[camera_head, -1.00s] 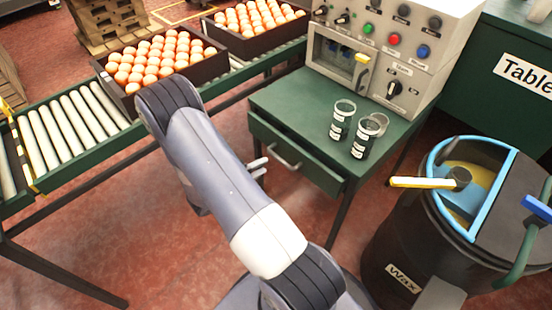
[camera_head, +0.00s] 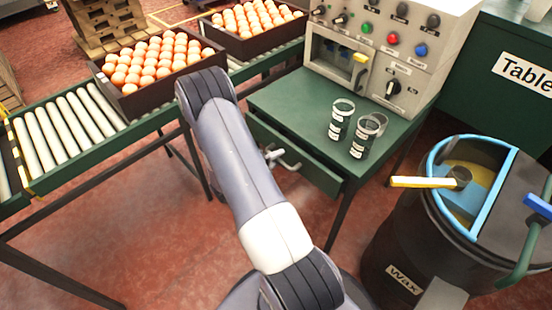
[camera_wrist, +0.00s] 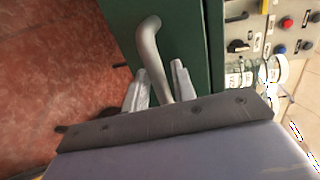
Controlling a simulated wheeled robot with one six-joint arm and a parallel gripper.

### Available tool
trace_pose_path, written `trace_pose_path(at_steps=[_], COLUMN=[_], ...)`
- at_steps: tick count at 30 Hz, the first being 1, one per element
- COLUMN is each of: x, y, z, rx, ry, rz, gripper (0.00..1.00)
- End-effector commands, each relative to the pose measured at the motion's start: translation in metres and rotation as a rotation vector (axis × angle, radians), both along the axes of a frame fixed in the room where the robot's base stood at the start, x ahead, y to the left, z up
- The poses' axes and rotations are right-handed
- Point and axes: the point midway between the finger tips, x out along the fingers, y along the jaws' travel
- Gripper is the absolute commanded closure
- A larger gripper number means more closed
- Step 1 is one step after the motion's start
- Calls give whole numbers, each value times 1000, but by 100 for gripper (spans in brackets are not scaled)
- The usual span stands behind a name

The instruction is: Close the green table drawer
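The green table drawer (camera_head: 318,174) is under the front of the green table (camera_head: 290,100). Its front appears to stand a little out from the table edge. Its curved grey handle (camera_head: 290,163) also shows in the wrist view (camera_wrist: 147,40). My gripper (camera_head: 270,156) is at the left part of the handle, partly hidden by my arm. In the wrist view my gripper's two fingers (camera_wrist: 160,82) are apart, with the lower end of the handle between them. I cannot tell whether they touch it.
Two glass jars (camera_head: 341,120) (camera_head: 366,137) stand on the table before a control panel machine (camera_head: 390,60). A black wax barrel (camera_head: 405,240) stands to the right. Red floor is open below.

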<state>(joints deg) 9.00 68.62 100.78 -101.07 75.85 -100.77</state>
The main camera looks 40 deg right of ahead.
Motion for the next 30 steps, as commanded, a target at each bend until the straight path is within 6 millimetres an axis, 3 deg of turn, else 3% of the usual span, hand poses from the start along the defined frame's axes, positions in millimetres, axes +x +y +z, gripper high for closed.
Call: trace_pose_path(at_steps=[9,21,30], x=[0,0,3], y=[0,-1,-36], z=[0,0,0], rx=[0,1,0], ry=[0,0,-2], rz=[0,-1,-2], gripper=[100,100,100])
